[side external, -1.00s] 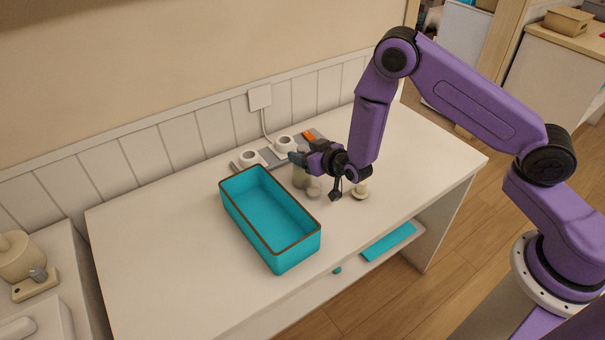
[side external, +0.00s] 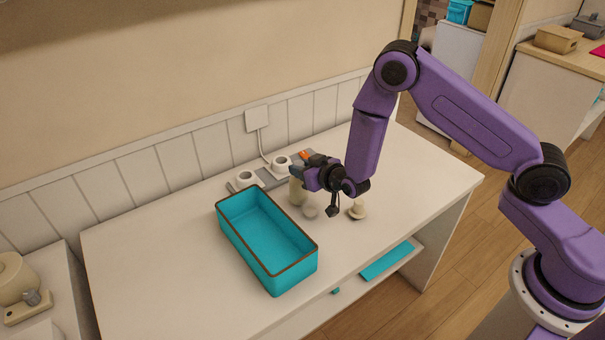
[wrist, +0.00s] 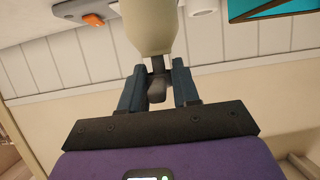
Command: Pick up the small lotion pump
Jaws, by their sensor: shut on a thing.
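The lotion pump is a pale beige bottle with a dark pump head. Its body (side external: 296,190) shows in the side view below my gripper, partly hidden by it. In the wrist view the body (wrist: 148,28) is large at the top, with the dark head (wrist: 157,88) between the fingers. My gripper (side external: 302,176) comes in from the right, roughly level, and is shut on the pump at its head and neck. Its two blue-grey fingers (wrist: 157,80) stand on either side of it in the wrist view. I cannot tell whether the bottle's base touches the table.
An open turquoise bin (side external: 232,228) stands left of the bottle. The table's left part (side external: 150,265) is clear.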

